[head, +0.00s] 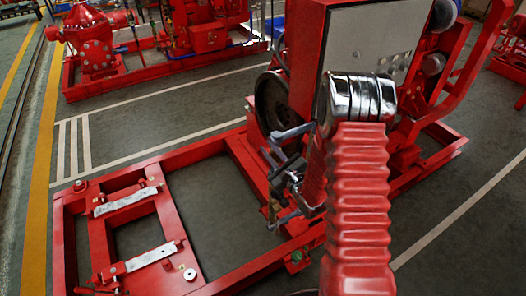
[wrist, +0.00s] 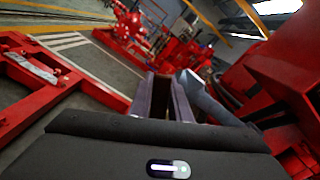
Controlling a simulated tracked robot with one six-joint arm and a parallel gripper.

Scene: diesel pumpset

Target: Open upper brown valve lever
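My gripper (head: 276,184) shows in the head view beyond my red arm, in front of the red pumpset (head: 318,40) and above the red base frame (head: 215,278). It is small there and partly hidden by the arm. In the wrist view, purple-grey bars that look like my fingers (wrist: 165,98) stand close together, with a narrow gap between them. A blue-grey angled piece (wrist: 207,98) is just right of them. I cannot make out the upper brown valve lever for certain in either view. I see nothing clearly held.
A dark wheel (head: 272,100) is on the pumpset's left side, near my gripper. Another red pump (head: 90,38) stands at the back left. Grey floor with white lines is clear between the machines.

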